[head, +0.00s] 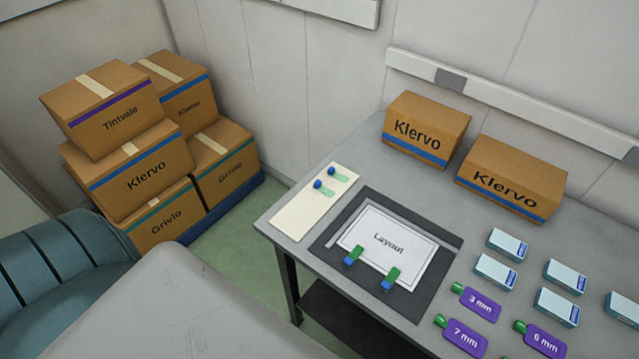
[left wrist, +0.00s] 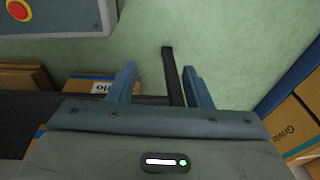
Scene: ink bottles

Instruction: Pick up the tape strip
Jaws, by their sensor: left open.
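Two tape strips, pale green with blue ends, lie on a cream board (head: 312,205) at the table's left end in the head view: an upper strip (head: 342,178) and a lower strip (head: 327,191). Two more green pieces with blue ends sit on the lower edge of the Layout sheet (head: 400,235), a left piece (head: 354,254) and a right piece (head: 391,277). My left gripper (left wrist: 158,68) shows only in the left wrist view. Its blue fingers are apart and empty, above the green floor, away from the strips. My right gripper is in neither view.
The sheet lies on a dark mat (head: 442,290) on the grey table. Behind stand two Klervo boxes, a left box (head: 425,132) and a right box (head: 511,180). Small pale boxes and purple tags fill the right. Cartons (head: 130,175) are stacked left of the table.

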